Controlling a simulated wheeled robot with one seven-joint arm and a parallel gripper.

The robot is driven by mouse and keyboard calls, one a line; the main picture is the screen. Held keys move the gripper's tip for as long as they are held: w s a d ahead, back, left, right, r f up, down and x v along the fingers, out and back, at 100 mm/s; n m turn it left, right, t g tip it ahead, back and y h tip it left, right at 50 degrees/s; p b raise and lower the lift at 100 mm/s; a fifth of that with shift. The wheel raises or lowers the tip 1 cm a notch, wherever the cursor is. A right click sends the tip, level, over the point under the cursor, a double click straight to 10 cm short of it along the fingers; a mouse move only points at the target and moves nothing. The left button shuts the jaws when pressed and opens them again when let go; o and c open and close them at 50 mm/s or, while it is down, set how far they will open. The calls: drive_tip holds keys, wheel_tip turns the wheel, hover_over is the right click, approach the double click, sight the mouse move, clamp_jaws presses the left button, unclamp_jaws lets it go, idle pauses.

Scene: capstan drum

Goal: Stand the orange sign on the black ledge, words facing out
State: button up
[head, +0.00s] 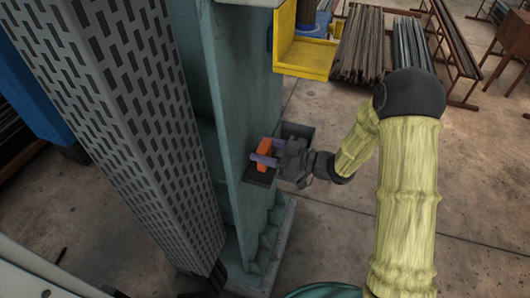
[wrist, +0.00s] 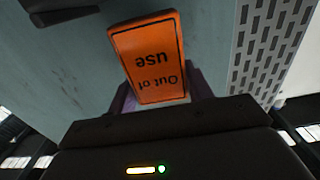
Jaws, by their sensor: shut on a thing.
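The orange sign (head: 264,146) is held in my gripper (head: 259,158) beside the teal column. In the wrist view the sign (wrist: 150,50) sits between the purple fingers (wrist: 162,94), its words "Out of use" facing the camera and upside down in that picture. My gripper is shut on it. The black ledge (head: 259,178) shows just below the sign in the head view. I cannot tell whether the sign touches it. A dark slab (wrist: 60,12) is at the upper left of the wrist view; I cannot tell if it is the ledge.
The teal column (head: 236,95) stands behind the sign. A perforated grey drum cover (head: 130,110) is at the left. A yellow bin (head: 303,57) and racks of bars (head: 362,45) are at the back. The floor at right is open.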

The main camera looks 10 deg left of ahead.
wheel_tip(320, 180, down, 2)
drive_tip(key=shift+w, duration=0.1)
drive_tip(key=shift+r, duration=0.1)
drive_tip(key=o, duration=1)
